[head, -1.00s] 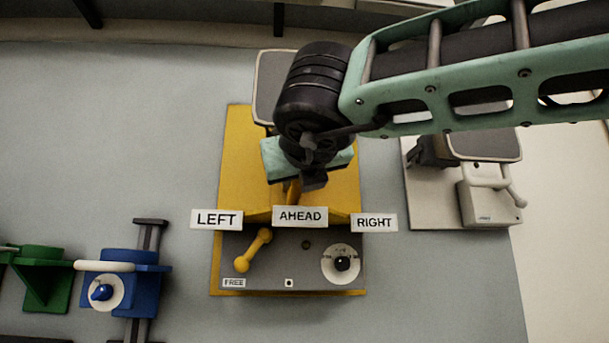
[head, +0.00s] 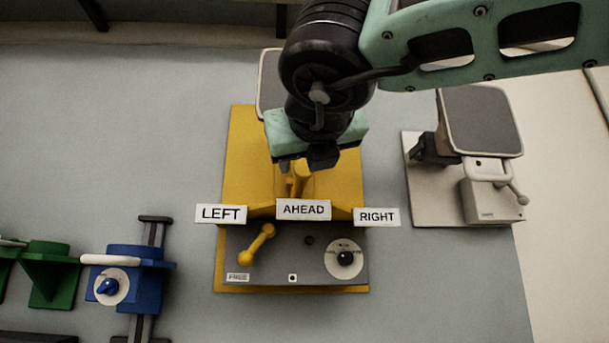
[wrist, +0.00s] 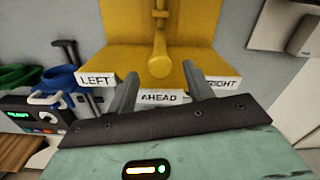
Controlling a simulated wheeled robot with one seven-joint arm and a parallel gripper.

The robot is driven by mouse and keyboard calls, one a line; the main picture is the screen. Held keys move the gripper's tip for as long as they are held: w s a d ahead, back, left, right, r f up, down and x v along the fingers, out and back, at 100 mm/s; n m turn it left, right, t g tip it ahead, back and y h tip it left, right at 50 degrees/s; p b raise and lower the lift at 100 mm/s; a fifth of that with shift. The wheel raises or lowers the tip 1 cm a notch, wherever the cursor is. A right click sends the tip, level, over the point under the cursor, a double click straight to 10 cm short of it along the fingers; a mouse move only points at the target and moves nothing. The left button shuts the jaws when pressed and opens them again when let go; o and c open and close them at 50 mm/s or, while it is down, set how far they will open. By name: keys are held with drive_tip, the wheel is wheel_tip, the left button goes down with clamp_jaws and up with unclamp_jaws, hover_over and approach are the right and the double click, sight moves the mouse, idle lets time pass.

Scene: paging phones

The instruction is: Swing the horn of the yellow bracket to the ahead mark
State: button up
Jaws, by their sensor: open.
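The yellow bracket (head: 237,155) stands in the middle of the head view, its upper part largely behind my arm. LEFT (head: 220,214), AHEAD (head: 303,209) and RIGHT (head: 377,217) labels line its front edge. A yellow rod with a rounded end, seemingly part of the horn, shows below my gripper (head: 300,166) and in the wrist view (wrist: 159,62). In the wrist view my gripper (wrist: 160,72) is open, with the rod's end appearing between its fingertips, lined up near AHEAD. I cannot tell whether the fingers touch it.
A grey panel on the bracket holds a yellow lever (head: 257,245) beside a FREE label, and a dial (head: 345,258). A blue bracket (head: 142,262) and a green one (head: 50,268) stand left. A white unit (head: 437,190) stands right. The grey wall between is clear.

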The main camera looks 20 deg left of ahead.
drive_tip(key=b+v, duration=0.3)
drive_tip(key=v, duration=0.9)
drive_tip(key=shift+s, duration=0.35)
drive_tip(key=shift+d, duration=0.15)
